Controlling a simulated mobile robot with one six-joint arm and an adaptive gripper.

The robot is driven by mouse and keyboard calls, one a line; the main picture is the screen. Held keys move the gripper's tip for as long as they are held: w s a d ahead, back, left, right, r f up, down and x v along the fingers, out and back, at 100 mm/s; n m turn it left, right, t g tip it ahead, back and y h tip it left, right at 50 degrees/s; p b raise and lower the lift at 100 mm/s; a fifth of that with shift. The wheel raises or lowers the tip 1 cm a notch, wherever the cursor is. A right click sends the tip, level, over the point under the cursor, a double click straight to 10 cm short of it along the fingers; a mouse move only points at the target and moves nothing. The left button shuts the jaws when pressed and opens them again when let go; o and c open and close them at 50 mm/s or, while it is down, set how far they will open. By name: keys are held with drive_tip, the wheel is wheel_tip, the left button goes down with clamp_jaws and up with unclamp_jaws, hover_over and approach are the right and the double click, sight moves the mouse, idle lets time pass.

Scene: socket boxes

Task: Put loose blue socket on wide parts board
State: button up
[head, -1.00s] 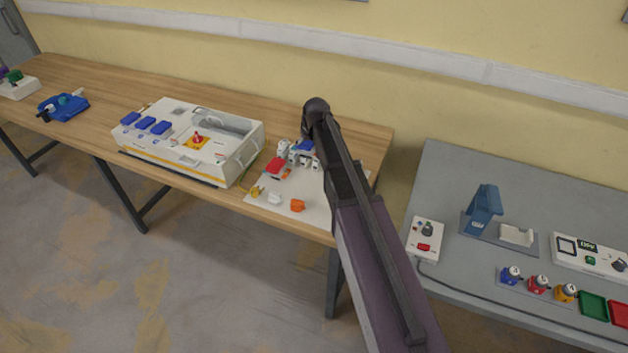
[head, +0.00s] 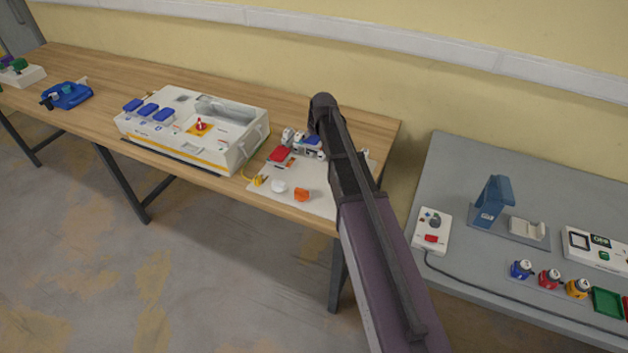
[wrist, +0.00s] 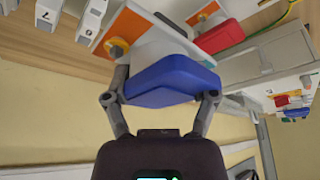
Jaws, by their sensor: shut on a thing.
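My gripper (wrist: 163,98) has its two fingers on either side of a blue socket (wrist: 172,76) in the wrist view, shut on it. A pale body adjoins the blue part; its far side is hidden. In the head view a blue piece (head: 313,141) shows beside my arm, which hides the gripper; I cannot tell for sure that it is the held one. The white parts board (head: 316,205) lies on the wooden table's right end, carrying red, white and orange pieces. My arm covers part of it. A red socket (wrist: 222,36) is beyond the blue one in the wrist view.
A large white device (head: 185,150) with blue covers stands left of the board. A yellow plug (head: 259,180) with a cable lies at the board's left edge. A grey table (head: 470,265) with several small devices stands to the right, across a gap.

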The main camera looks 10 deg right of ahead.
drive_tip(key=shift+b+x, duration=0.75)
drive_tip(key=shift+x, duration=0.4)
drive_tip(key=shift+s+d, duration=0.2)
drive_tip(key=b, duration=0.6)
hover_over(314, 174)
wheel_tip(314, 174, down, 6)
drive_tip(key=shift+s+f, duration=0.1)
drive_tip(key=shift+f, duration=0.1)
drive_tip(key=shift+f+b, duration=1.9)
drive_tip(key=shift+b, duration=0.1)
drive_tip(key=shift+f, duration=0.15)
drive_tip(key=o, duration=1.1)
drive_tip(key=shift+r, duration=0.25)
